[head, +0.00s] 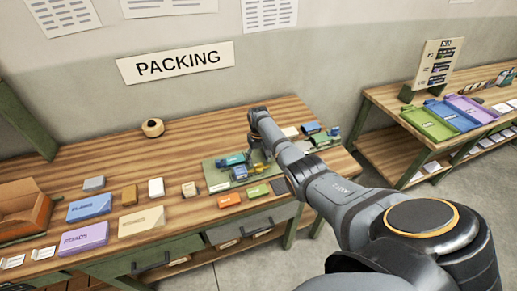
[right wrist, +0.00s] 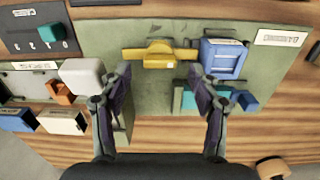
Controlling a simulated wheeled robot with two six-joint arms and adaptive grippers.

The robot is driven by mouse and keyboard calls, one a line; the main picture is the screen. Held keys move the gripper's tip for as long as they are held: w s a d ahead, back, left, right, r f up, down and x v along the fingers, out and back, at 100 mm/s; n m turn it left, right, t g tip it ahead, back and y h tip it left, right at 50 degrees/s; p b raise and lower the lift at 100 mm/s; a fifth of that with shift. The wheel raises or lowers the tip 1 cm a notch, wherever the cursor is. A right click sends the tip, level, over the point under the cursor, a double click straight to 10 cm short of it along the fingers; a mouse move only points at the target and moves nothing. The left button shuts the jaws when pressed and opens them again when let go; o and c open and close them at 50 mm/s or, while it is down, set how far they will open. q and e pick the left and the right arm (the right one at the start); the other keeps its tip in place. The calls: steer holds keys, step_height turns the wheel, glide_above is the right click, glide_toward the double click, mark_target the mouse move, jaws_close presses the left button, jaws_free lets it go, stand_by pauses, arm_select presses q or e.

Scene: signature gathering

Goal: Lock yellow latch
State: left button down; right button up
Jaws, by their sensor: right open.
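The yellow latch (right wrist: 158,55) lies on a green board (right wrist: 105,38) in the right wrist view, with a narrow bar running across it. My right gripper (right wrist: 157,78) is open, its two fingers spread on either side of and just short of the latch. In the head view my right gripper (head: 257,164) is over the green board (head: 217,187), and the arm hides part of the board. A blue block (right wrist: 222,58) is right of the latch, and a teal piece (right wrist: 188,99) is partly hidden by the right finger. My left gripper is not in view.
A white block (right wrist: 82,76) is close to the left finger. A tape roll (head: 153,128) stands behind. Bare table lies around it.

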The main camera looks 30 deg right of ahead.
mark_target(259, 164)
step_height(259, 164, up, 10)
steer(key=shift+f, duration=0.25)
stand_by(0.3)
